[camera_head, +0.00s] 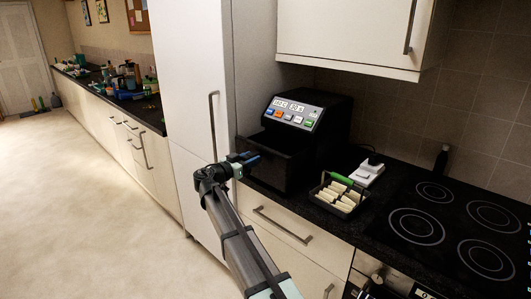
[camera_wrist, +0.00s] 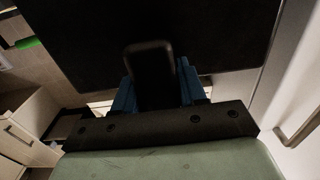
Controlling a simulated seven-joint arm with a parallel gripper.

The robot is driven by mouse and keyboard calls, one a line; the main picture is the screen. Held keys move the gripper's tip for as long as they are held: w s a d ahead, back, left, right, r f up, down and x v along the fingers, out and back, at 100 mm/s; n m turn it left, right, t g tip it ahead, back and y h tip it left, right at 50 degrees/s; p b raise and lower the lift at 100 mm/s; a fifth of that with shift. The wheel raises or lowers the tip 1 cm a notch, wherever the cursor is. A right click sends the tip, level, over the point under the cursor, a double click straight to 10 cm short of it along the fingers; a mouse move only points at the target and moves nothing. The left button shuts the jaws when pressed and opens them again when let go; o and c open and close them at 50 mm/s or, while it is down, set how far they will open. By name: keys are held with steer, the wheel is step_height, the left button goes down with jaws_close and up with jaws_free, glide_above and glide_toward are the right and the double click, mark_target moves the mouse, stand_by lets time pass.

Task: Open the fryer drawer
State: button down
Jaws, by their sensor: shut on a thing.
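The black fryer (camera_head: 335,116) stands on the dark counter, with a lit control panel on its front. Its black drawer (camera_head: 283,163) is below the panel and appears to stand out in front of the body; how far is hard to tell. My gripper (camera_head: 252,158) is at the left of the drawer front. In the wrist view, the blue fingers of my gripper (camera_wrist: 155,92) are shut on the dark drawer handle (camera_wrist: 149,62), which sits between them. The black surface behind the handle fills most of the upper wrist view. The drawer's inside is hidden.
A tall white cupboard (camera_head: 190,88) is close on the left. A black basket (camera_head: 339,197) with pale pieces and a green handle sits right of the fryer, near a white device (camera_head: 367,172). A hob (camera_head: 450,222) lies farther right. Open floor (camera_head: 90,200) is at the left.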

steer(key=v, duration=1)
steer(key=shift+s+a, duration=0.2)
steer(key=shift+s, duration=0.05)
steer(key=c, duration=0.7)
jaws_free()
steer(key=shift+a, duration=0.1)
steer(key=v, duration=1.3)
steer(key=shift+s+a+r, duration=0.1)
steer(key=shift+s+a, duration=0.1)
steer(key=shift+s, duration=0.05)
